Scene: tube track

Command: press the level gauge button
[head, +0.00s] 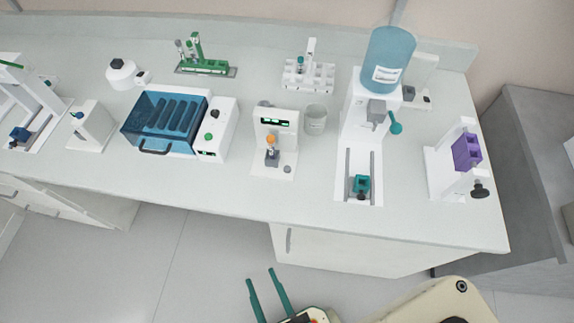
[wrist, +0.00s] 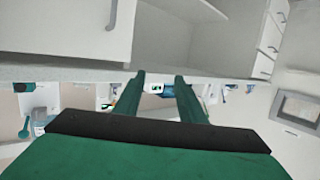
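A white stand (head: 290,122) with a dark display with green marks is in the middle of the bench; it looks like the level gauge. An orange-capped tube (head: 271,142) stands in front of its display. A small grey round button (head: 288,169) is on the front right of its base. My gripper (head: 261,276) is in front of the bench, apart from everything, with its two green fingers spread and nothing between them. In the wrist view my gripper (wrist: 160,75) points at the bench, and a small green-lit display (wrist: 156,88) shows between the fingers. The button cannot be made out there.
A blue-lidded box (head: 165,122) with a green-button panel (head: 212,130) stands left of the stand. A grey cup (head: 315,119) is close on its right. A water-bottle dispenser (head: 388,60) and a purple-block device (head: 466,153) stand farther right. The front bench strip is clear.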

